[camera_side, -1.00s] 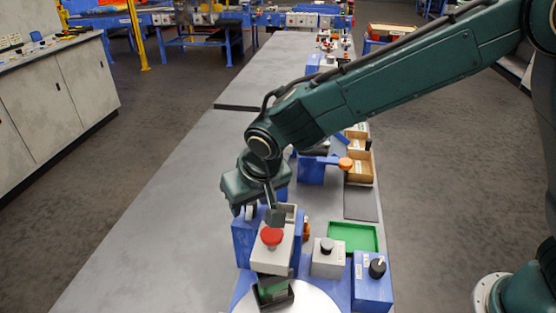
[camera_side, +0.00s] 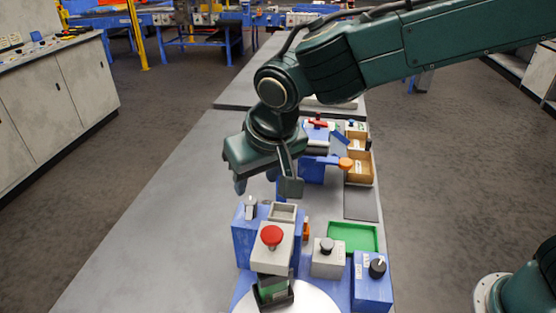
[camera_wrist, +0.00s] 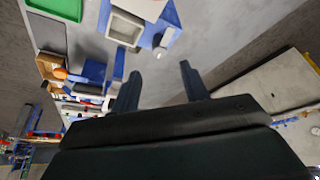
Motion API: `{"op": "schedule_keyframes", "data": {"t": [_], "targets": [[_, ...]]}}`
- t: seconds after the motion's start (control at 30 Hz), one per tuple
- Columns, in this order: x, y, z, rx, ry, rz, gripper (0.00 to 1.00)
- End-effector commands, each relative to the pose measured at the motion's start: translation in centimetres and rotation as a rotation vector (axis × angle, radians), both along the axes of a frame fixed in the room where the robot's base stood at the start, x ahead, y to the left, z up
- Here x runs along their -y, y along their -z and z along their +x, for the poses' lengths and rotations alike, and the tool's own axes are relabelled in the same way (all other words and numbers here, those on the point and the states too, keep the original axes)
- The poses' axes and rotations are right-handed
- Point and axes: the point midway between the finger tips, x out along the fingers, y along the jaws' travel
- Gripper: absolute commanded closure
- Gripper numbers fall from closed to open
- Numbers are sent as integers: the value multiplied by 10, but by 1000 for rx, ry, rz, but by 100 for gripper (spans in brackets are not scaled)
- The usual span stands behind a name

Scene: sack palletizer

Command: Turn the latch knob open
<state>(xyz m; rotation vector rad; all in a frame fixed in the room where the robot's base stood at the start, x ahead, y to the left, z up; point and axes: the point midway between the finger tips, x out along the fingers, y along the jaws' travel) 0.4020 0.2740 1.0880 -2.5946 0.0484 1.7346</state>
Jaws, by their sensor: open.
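A pale grey knob (camera_side: 250,206) stands on top of a blue block (camera_side: 243,240) left of the red button. The knob also shows in the wrist view (camera_wrist: 166,40), beyond the fingertips. A black knob (camera_side: 377,267) sits on another blue box (camera_side: 371,290) at the front right. No label tells me which is the latch knob. My gripper (camera_side: 265,186) is open and empty, above and a little behind the grey knob, clear of it. Its two fingers are spread apart in the wrist view (camera_wrist: 159,72).
A red mushroom button (camera_side: 272,236) on a grey box stands beside the knob's block. A grey-topped button box (camera_side: 327,257), a green tray (camera_side: 353,236) and an orange knob (camera_side: 346,163) lie to the right. The bench left of the block is clear.

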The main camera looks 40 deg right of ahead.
Motion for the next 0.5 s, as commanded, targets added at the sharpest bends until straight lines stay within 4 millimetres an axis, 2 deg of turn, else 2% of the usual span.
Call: {"op": "schedule_keyframes", "data": {"t": [0.2,0.5], "targets": [[-1,-30,-12,2,0,1,55],[-1,-43,-18,-1,0,-1,55]]}}
